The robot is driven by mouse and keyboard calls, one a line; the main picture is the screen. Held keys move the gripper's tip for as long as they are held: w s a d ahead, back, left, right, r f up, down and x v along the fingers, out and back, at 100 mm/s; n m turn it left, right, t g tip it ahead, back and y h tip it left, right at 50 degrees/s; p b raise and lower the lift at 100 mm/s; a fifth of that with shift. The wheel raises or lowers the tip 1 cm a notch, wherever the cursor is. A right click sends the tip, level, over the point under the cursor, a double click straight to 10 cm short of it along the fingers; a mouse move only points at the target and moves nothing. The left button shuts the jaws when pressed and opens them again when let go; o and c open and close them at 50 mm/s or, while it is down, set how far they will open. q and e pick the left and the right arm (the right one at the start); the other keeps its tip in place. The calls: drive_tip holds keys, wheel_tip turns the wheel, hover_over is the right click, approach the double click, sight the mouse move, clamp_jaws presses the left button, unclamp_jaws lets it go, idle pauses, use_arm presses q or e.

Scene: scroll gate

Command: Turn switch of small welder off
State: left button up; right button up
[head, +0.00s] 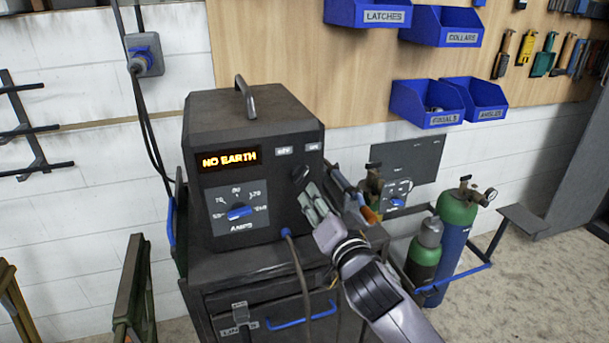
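A dark welder (255,125) stands at the centre on a cart, with a lit "NO EARTH" display (231,159) and a blue AMPS dial (239,211). A black round knob (300,173) sits on the right of its front face. Behind it to the right is a smaller dark unit (415,158) with a small blue dial (398,202), partly hidden by things in front. No label tells which is the small welder. My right gripper (312,203) is at the front right of the central welder, just below the black knob; contact and finger gap are unclear. My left gripper is out of view.
Green and blue gas cylinders (455,225) stand at the right. A torch with an orange part (369,215) is close to my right gripper. A cable (299,270) hangs down the cart front. Blue bins (427,104) hang on the wall. Floor is clear at the far right.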

sight(303, 177)
drive_tip(key=p+x, duration=0.1)
drive_tip(key=x, duration=0.8)
drive_tip(key=shift+w+p, duration=0.25)
drive_tip(key=shift+p, duration=0.1)
clamp_jaws()
